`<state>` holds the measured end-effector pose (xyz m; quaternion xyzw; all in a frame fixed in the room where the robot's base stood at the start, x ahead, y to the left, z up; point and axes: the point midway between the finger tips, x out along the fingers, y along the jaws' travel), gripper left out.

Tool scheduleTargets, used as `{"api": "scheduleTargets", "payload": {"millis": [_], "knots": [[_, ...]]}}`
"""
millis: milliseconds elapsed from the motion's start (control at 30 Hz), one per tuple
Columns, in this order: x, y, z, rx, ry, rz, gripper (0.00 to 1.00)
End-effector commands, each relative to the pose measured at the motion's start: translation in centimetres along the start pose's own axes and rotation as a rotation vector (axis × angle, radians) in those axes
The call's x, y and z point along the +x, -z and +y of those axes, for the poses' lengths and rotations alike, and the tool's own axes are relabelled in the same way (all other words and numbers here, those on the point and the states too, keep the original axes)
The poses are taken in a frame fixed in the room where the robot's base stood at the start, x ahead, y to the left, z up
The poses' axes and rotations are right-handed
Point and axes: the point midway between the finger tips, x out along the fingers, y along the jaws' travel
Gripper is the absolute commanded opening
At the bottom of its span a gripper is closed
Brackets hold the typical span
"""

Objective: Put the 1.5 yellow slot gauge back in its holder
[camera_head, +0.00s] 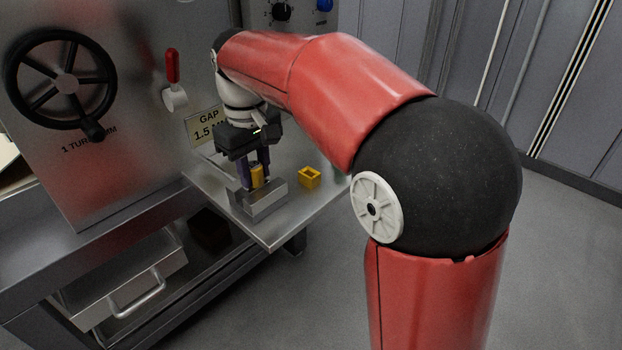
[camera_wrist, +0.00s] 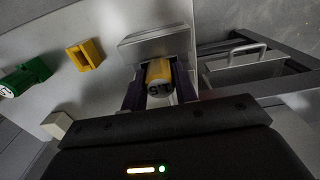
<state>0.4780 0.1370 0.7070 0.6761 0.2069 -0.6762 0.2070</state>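The yellow slot gauge (camera_wrist: 159,75) shows as a yellow cylinder-like handle with dark lettering in the wrist view; it also shows in the head view (camera_head: 257,174). My gripper (camera_head: 253,172) points down at the steel block (camera_head: 264,202) on the shelf. In the wrist view its purple fingers (camera_wrist: 160,88) stand on both sides of the handle and look closed against it. The gauge's lower end is hidden, so I cannot tell whether it sits in the block. The yellow holder (camera_head: 309,177), an open square box, stands empty to the right; the wrist view shows it left (camera_wrist: 86,54).
The metal shelf (camera_head: 285,225) has free room around the holder. A green piece (camera_wrist: 26,76) and a pale block (camera_wrist: 57,124) lie left in the wrist view. A panel with a handwheel (camera_head: 65,80), a red lever (camera_head: 172,68) and a gap sign (camera_head: 207,125) rises behind.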

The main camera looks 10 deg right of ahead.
Motion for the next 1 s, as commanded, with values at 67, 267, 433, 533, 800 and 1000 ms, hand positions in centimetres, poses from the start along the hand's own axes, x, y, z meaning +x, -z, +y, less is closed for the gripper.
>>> {"api": "scheduleTargets", "payload": {"millis": [67, 267, 433, 533, 800, 1000], "knots": [[0.0, 0.0, 0.0, 0.0, 0.0, 0.0, 0.12], [-0.05, 0.0, 0.0, 0.0, 0.0, 0.0, 0.01], [-0.22, 0.0, 0.0, 0.0, 0.0, 0.0, 0.01], [-0.34, 0.0, 0.0, 0.0, 0.0, 0.0, 0.01], [-0.61, 0.0, 0.0, 0.0, 0.0, 0.0, 0.01], [-0.81, 0.0, 0.0, 0.0, 0.0, 0.0, 0.01]]}}
